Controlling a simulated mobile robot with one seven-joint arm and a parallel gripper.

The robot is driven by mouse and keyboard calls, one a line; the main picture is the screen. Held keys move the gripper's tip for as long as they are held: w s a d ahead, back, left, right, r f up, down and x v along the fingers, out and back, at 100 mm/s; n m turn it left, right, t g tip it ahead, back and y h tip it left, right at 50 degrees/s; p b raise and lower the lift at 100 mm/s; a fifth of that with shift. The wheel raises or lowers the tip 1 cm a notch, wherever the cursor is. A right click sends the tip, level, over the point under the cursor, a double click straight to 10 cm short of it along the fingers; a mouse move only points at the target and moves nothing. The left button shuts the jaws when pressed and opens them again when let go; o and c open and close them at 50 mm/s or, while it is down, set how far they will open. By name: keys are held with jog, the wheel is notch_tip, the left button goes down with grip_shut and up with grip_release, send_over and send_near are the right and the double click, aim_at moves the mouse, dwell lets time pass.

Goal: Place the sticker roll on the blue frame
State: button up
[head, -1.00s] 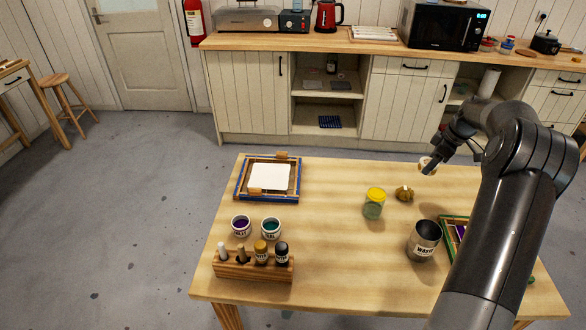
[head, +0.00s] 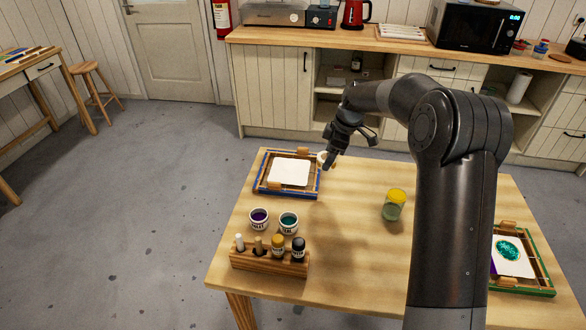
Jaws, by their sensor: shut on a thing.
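The blue frame (head: 258,186) lies flat at the table's far left, with a white sheet (head: 289,172) stretched inside it and wooden pieces at its edges. My gripper (head: 326,164) is just right of the frame's right edge, above the table's far side. It is shut on the sticker roll (head: 321,158), a small pale round thing partly hidden by the fingers. I cannot tell how high the roll is above the table or frame.
Two paint cups (head: 259,219) and a wooden bottle rack (head: 268,262) stand in front of the blue frame. A yellow-lidded jar (head: 394,205) stands mid-table. A green frame (head: 545,280) with a painted sheet lies at right. My arm hides part of the table's right side.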

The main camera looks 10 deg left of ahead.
jog(key=a+f, duration=0.2)
jog(key=a, duration=0.1)
jog(key=w+a+f, duration=0.1)
jog(key=a+f, duration=0.1)
jog(key=a, duration=0.1)
jog(key=a+f, duration=0.2)
jog(key=a, duration=0.2)
jog(key=shift+w+f, duration=0.1)
jog(key=shift+w, duration=0.25)
jog(key=shift+f, duration=2)
jog(key=shift+f, duration=0.1)
jog(key=shift+f, duration=0.4)
jog(key=o, duration=1)
